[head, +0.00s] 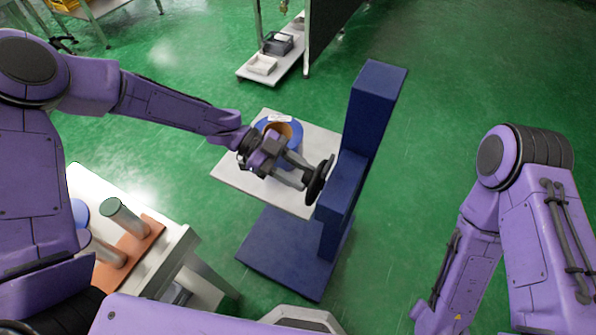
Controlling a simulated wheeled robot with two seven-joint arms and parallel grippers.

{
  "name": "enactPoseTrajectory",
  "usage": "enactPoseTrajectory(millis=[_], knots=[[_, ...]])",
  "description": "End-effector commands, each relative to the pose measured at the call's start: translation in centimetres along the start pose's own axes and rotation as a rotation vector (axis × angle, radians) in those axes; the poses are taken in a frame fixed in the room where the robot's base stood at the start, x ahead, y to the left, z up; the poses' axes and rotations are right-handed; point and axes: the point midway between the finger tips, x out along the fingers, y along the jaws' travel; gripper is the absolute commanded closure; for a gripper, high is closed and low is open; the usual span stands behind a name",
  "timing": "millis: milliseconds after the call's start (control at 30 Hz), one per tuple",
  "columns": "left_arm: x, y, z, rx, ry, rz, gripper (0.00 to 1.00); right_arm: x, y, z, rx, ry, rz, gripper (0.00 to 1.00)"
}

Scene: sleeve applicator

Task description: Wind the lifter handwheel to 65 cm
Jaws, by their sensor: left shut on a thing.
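The lifter (373,105) is a dark blue column on a blue base (285,250), with a light grey platform (240,180). A black handwheel (319,180) sits on the side of the lifter's column, facing left. My left gripper (305,180) reaches over the platform and is shut on the handwheel at its near side. A blue ring-shaped thing with a brown inside (285,126) stands on the platform, partly hidden behind my left gripper. No height scale can be read. My right arm is at the right, but its gripper is out of view.
A white table (90,185) at the lower left carries an orange-brown board (140,250) with grey cylinders. A low shelf (288,62) with small bins stands at the back beside a dark panel. Green floor is clear right of the lifter.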

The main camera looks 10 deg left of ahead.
Motion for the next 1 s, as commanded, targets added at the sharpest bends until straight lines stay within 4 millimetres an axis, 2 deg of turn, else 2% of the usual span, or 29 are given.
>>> enactPoseTrajectory(millis=[700,1000], knots=[[0.03,-0.25,0.17,-0.42,0.0,0.173,0.91,0.55,-0.05,0.23,0.0,0.0,0.0,0.57],[0.04,-0.28,0.15,-0.531,-0.001,0.219,0.91,0.57,-0.05,0.23,0.0,0.0,0.0,0.57]])
